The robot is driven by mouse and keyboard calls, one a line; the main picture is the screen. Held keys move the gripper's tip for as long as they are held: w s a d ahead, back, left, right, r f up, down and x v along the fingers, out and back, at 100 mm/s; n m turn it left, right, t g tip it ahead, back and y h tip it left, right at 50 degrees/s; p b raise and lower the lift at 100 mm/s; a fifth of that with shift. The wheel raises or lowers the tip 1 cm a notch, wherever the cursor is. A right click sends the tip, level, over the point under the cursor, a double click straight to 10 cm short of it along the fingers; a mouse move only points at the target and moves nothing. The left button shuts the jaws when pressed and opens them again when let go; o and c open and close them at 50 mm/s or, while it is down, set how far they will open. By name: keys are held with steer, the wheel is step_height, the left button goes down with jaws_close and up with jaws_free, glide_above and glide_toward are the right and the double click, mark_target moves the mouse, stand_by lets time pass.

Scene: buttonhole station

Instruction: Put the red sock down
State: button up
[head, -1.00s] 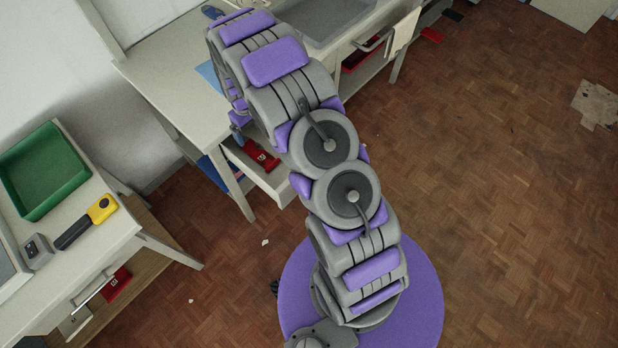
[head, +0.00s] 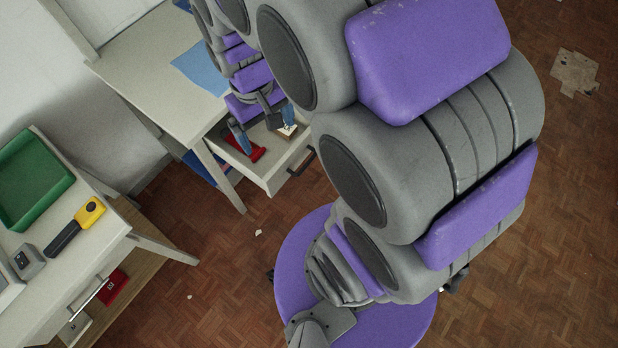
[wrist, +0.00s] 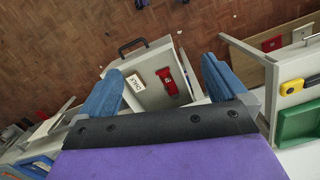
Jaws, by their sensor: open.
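My gripper (head: 263,133) is open over an open drawer (head: 279,176) under the long table, with its blue fingers pointing down. Nothing shows between the fingers. A small red item (head: 258,153) with a dark-and-white mark lies in the drawer, and it looks like the red sock, though its shape is hard to make out. In the wrist view the red item (wrist: 172,81) lies in the drawer (wrist: 150,97) below and between the spread fingers (wrist: 161,68), apart from both.
A side table at left carries a green tray (head: 58,194), a yellow-and-black tool (head: 88,212) and a grey device (head: 28,261). Another red item (head: 113,288) is below it. A blue sheet (head: 197,68) lies on the long table.

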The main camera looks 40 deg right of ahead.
steer(key=s+r, duration=0.3)
steer(key=s, duration=1.2)
steer(key=shift+s+a+m+g, duration=0.3)
steer(key=shift+s+a+m, duration=0.05)
steer(key=shift+s+m, duration=0.05)
